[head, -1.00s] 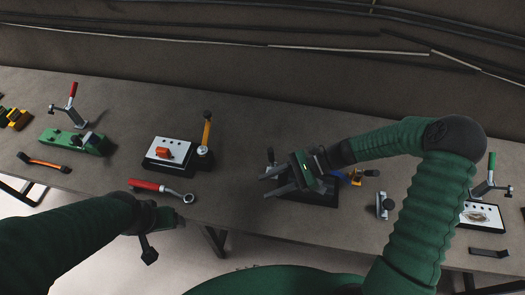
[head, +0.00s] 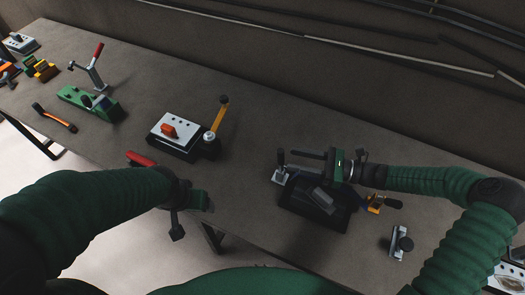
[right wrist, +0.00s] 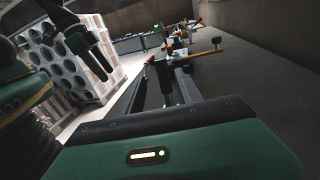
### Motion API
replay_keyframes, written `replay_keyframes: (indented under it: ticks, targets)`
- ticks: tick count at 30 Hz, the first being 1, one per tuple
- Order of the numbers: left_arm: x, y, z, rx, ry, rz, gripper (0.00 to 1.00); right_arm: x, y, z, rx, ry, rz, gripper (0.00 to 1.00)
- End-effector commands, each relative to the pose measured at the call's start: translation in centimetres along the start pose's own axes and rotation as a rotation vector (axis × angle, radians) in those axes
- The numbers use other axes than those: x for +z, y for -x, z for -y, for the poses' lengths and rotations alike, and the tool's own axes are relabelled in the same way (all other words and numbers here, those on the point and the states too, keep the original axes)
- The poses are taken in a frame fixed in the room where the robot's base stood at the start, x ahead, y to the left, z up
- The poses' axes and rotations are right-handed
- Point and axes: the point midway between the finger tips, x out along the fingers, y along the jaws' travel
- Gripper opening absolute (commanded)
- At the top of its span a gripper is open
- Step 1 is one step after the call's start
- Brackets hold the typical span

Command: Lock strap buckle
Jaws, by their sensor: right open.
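A box with an orange switch (head: 170,131) and a yellow-handled lever (head: 219,115) stand left of the fixture. A green clamp block (head: 84,99) lies farther left. A red-handled tool (head: 140,159) is partly hidden by my left arm. A small grey clamp (head: 401,243) stands at the right.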

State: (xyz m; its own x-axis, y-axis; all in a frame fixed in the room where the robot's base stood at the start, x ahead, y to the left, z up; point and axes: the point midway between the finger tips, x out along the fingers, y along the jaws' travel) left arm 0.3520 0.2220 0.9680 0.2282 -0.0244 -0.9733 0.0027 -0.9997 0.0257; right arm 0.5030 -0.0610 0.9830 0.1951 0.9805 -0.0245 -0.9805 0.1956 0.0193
Motion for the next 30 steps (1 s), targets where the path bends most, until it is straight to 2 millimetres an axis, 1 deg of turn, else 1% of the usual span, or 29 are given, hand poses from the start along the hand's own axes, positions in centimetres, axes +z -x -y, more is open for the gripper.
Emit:
replay_keyframes:
  ticks: [1, 5, 10, 12, 15, 18, 24, 26, 30]
  targets:
    - [-0.1, 0.3, -0.1, 0.0, -0.001, 0.0, 0.76, 0.1, -1.1, 0.0, 0.002, -0.002, 0.005, 0.41]
    - [-0.2, 0.7, -0.1, 0.001, -0.003, 0.0, 0.76, 0.1, -4.0, 0.1, 0.0, -0.003, 0.01, 0.41]
    - [-0.3, 1.1, -0.1, 0.001, -0.004, 0.0, 0.76, 0.1, -8.7, -0.1, 0.001, -0.001, 0.001, 0.41]
    - [-0.3, 1.2, -0.1, 0.001, -0.003, 0.0, 0.76, 0.1, -10.2, -0.1, 0.0, 0.001, -0.002, 0.41]
    - [-0.3, 1.3, -0.1, 0.001, -0.003, 0.0, 0.76, 0.0, -11.6, -0.1, -0.001, 0.002, -0.007, 0.41]
    - [-0.3, 1.3, -0.1, 0.001, -0.002, 0.0, 0.76, -0.1, -12.0, -0.1, -0.002, 0.002, -0.006, 0.41]
    - [-0.3, 1.3, -0.1, 0.001, -0.002, 0.0, 0.76, -0.1, -11.3, 0.1, -0.003, 0.001, 0.0, 0.41]
    - [-0.3, 1.3, -0.1, 0.001, -0.002, 0.0, 0.76, -0.1, -11.1, 0.1, -0.003, 0.001, 0.003, 0.35]
    - [-0.3, 1.3, -0.1, 0.001, -0.003, 0.0, 0.76, -0.1, -11.0, 0.1, -0.003, 0.0, 0.003, 0.17]
